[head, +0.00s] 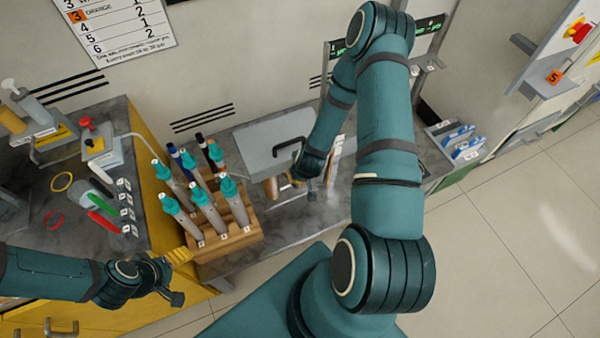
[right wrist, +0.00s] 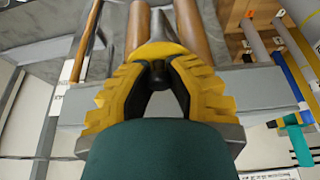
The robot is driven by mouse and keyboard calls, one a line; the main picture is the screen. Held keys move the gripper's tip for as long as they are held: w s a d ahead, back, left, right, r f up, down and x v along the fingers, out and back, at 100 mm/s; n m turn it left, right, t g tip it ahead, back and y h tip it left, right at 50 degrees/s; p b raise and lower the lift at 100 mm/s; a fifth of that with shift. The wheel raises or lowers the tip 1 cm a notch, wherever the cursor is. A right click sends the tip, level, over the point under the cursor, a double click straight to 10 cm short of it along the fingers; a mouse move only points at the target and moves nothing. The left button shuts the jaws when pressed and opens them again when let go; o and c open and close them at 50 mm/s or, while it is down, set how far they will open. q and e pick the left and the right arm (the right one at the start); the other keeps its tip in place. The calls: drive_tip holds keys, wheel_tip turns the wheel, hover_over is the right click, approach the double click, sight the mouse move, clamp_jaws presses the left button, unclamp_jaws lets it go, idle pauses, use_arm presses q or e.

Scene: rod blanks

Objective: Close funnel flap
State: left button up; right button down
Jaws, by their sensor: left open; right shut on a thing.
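The funnel flap appears to be the flat grey plate (head: 262,143) at the back of the bench in the head view. A black bar-like handle (head: 287,145) shows at its right side. My right gripper (head: 304,168) is at that side, partly hidden by its own wrist. In the right wrist view its yellow fingers (right wrist: 158,72) are closed together on something small, apparently the flap's handle; the grip itself is mostly hidden. Brown rods (right wrist: 190,28) lie just beyond the fingertips. My left gripper (head: 182,276) is open and empty, in front of the wooden rack.
A wooden rack (head: 245,240) with several grey, teal-tipped tools stands left of the plate. A dark bench (head: 60,190) with small devices and coloured rings is further left. Blue-and-white items (head: 458,138) sit right of my right arm. The floor at right is clear.

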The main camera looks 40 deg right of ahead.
idle(0.3)
drive_tip(key=c, duration=0.8)
unclamp_jaws()
drive_tip(key=v, duration=1.2)
drive_tip(key=shift+w+a, duration=0.1)
drive_tip(key=a+f+y+b, duration=0.1)
drive_tip(key=a+f, duration=0.1)
drive_tip(key=a, duration=0.5)
drive_tip(key=s+a+f+g+y+b, duration=0.1)
drive_tip(key=a+y, duration=0.1)
drive_tip(key=a, duration=0.5)
drive_tip(key=s+a+f+n+g+y, duration=0.1)
drive_tip(key=a+f+y, duration=0.1)
drive_tip(key=a, duration=0.5)
drive_tip(key=shift+a+f+b, duration=0.3)
drive_tip(key=shift+f+b, duration=0.1)
